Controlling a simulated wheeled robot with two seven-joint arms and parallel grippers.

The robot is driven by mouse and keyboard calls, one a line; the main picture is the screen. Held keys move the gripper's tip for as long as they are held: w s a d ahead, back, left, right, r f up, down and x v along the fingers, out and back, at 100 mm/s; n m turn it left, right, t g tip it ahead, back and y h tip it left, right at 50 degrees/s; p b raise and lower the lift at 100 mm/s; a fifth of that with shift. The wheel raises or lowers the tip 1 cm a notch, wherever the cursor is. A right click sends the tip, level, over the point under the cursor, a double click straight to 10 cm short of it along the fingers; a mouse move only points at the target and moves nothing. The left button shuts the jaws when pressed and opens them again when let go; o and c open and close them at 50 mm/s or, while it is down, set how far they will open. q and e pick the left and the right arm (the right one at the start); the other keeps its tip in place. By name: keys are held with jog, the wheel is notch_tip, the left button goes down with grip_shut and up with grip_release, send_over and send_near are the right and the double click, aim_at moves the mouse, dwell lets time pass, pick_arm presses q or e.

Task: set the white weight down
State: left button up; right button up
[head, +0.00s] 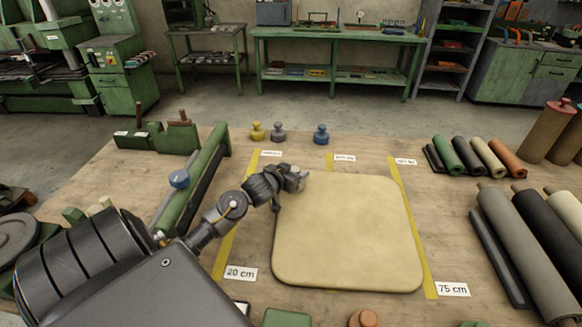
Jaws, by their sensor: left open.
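I cannot make out a white weight in the head view. Three weights stand in a row at the back of the wooden table: a yellow one (257,131), a grey one (278,132) and a blue one (321,134). My left gripper (301,179) is open over the far left corner of a tan sheet (345,235). Nothing can be seen held in it, though its wrist hides part of the corner. The sheet lies flat between yellow tape strips. My right gripper is out of view.
A green bar (196,180) with a blue knob stands left of the sheet. Small rolls (468,155) and large rolls (525,250) lie on the right. A 20 cm label (241,274) and a 75 cm label (454,289) mark the near tape ends.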

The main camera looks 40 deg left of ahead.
pick_arm(q)
jog(key=v, duration=1.2)
jog(key=shift+r, duration=0.15)
jog(key=shift+s, duration=0.1)
